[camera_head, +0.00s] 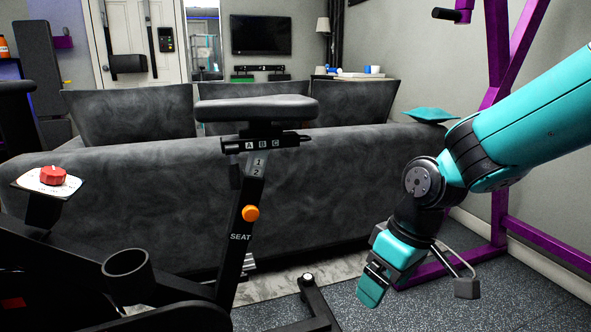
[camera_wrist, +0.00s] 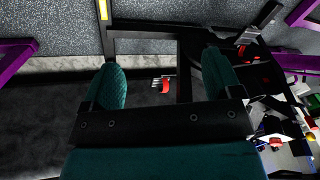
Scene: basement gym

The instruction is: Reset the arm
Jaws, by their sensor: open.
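My arm comes in from the right edge of the head view and bends down at a dark joint. My gripper (camera_head: 373,285) hangs low over the speckled floor, right of the exercise bike's seat post (camera_head: 243,225) and in front of the grey sofa. In the wrist view, the two teal fingers of my gripper (camera_wrist: 163,72) stand wide apart with nothing held between them. A small red and white thing (camera_wrist: 165,86) shows beyond the gap; I cannot tell what it is.
The bike seat (camera_head: 257,108) rises left of the arm. A red knob (camera_head: 54,175) sits on the bike at left. The grey sofa (camera_head: 150,190) spans behind. A purple rack (camera_head: 499,120) stands at right, close behind the arm. Some speckled floor (camera_head: 510,295) is clear at lower right.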

